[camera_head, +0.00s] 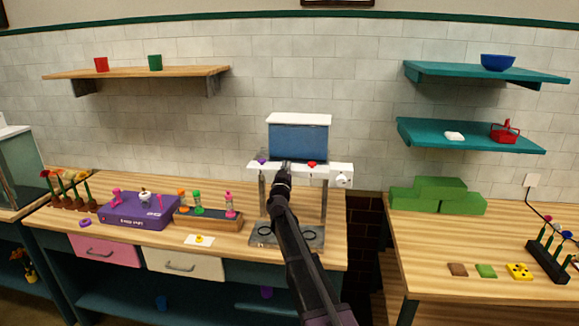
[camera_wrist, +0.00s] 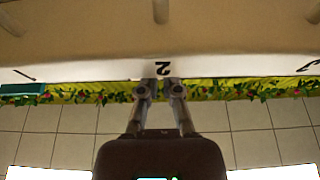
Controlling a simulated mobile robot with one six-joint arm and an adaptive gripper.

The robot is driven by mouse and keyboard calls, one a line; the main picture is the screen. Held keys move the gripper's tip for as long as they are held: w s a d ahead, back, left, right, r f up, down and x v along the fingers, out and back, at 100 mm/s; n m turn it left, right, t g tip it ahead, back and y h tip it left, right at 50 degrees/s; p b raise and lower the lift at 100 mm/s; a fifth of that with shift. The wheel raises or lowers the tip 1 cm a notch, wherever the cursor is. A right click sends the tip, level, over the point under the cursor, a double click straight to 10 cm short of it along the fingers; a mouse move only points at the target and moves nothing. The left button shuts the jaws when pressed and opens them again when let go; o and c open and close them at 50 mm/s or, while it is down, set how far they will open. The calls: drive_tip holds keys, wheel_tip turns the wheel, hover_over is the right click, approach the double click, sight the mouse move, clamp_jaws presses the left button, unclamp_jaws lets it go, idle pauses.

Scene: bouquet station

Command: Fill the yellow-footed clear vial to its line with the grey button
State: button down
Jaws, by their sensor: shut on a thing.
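My gripper (camera_head: 286,164) is at the front bar of the dispenser (camera_head: 300,140), between a purple button (camera_head: 262,161) and a red button (camera_head: 311,164). In the wrist view its fingertips (camera_wrist: 161,90) meet the white bar (camera_wrist: 100,72) at the upside-down mark 2. The fingers are shut on what seems to be the grey button, itself hardly visible between the tips. I cannot make out the clear vial; my arm hides the middle of the dispenser's base. A small yellow piece (camera_head: 199,239) sits on a white card on the bench.
Left on the bench are a purple box (camera_head: 137,212) and a wooden rack (camera_head: 209,220) with orange, green and pink pieces. The dispenser's base (camera_head: 263,238) shows a dark ring on each side of my arm. Green blocks (camera_head: 438,196) stand on the right bench.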

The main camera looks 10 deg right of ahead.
drive_tip(key=shift+w+r+p, duration=0.35)
drive_tip(key=shift+r+p, duration=0.2)
drive_tip(key=shift+p, duration=0.4)
drive_tip(key=r+p, duration=0.2)
drive_tip(key=r, duration=0.1)
drive_tip(key=shift+s+p, duration=0.3)
drive_tip(key=shift+p, duration=0.1)
drive_tip(key=b+v, duration=0.3)
drive_tip(key=v, duration=0.7)
drive_tip(key=shift+s+a, duration=0.1)
drive_tip(key=shift+s, duration=0.05)
